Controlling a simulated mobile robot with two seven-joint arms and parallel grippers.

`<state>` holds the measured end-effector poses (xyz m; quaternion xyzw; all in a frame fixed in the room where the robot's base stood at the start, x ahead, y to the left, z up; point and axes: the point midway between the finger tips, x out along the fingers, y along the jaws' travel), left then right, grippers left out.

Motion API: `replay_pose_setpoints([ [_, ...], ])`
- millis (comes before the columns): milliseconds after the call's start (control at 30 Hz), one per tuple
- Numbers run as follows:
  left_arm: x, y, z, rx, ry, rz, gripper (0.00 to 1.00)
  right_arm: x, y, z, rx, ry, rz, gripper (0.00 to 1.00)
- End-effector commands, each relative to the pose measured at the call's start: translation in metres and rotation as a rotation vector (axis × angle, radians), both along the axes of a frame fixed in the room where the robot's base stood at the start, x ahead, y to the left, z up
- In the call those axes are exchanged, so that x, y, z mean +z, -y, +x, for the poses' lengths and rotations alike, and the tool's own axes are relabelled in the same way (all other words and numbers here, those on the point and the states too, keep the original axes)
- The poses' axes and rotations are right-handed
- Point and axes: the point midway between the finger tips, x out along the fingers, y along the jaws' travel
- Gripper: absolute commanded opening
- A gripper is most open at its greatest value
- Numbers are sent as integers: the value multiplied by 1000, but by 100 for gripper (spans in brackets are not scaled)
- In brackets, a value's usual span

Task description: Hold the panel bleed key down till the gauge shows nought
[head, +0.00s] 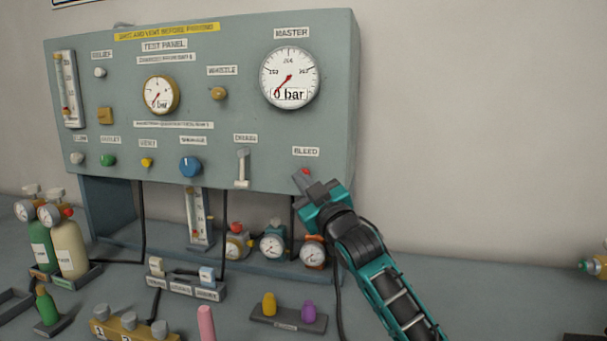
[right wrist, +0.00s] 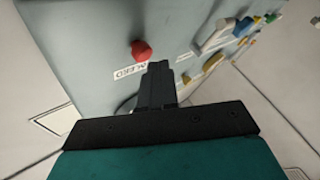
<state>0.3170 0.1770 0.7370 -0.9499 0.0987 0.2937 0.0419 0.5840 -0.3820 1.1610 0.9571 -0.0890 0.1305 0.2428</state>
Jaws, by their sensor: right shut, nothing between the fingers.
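The grey test panel (head: 210,110) stands against the wall. Its red bleed key (head: 306,171) is at the lower right under the BLEED label, and also shows in the right wrist view (right wrist: 142,50). My right gripper (head: 301,178) is shut and empty, its fingertips close by the key. In the right wrist view the closed fingertips (right wrist: 158,66) appear just beside and below the red key, which is uncovered; I cannot tell whether they touch it. The master gauge (head: 289,78) reads 0 bar, and the smaller gauge (head: 159,95) also reads 0 bar. My left gripper is out of view.
A toggle lever (head: 242,167) and a blue knob (head: 190,166) sit left of the key. Several regulators (head: 272,245) stand below the panel. Gas bottles (head: 70,246) stand at the left. A tray with yellow and purple pieces (head: 288,323) lies in front. The bench at right is mostly clear.

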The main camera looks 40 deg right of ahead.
Motion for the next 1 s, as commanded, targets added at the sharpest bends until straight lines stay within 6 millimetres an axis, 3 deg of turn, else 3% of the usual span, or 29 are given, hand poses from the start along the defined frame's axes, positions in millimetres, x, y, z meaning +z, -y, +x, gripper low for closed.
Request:
replay_pose_setpoints([
  [367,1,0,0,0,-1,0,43,1,-3,-2,1,3,-1,0],
  [1000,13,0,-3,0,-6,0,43,1,-41,-34,1,2,0,0],
])
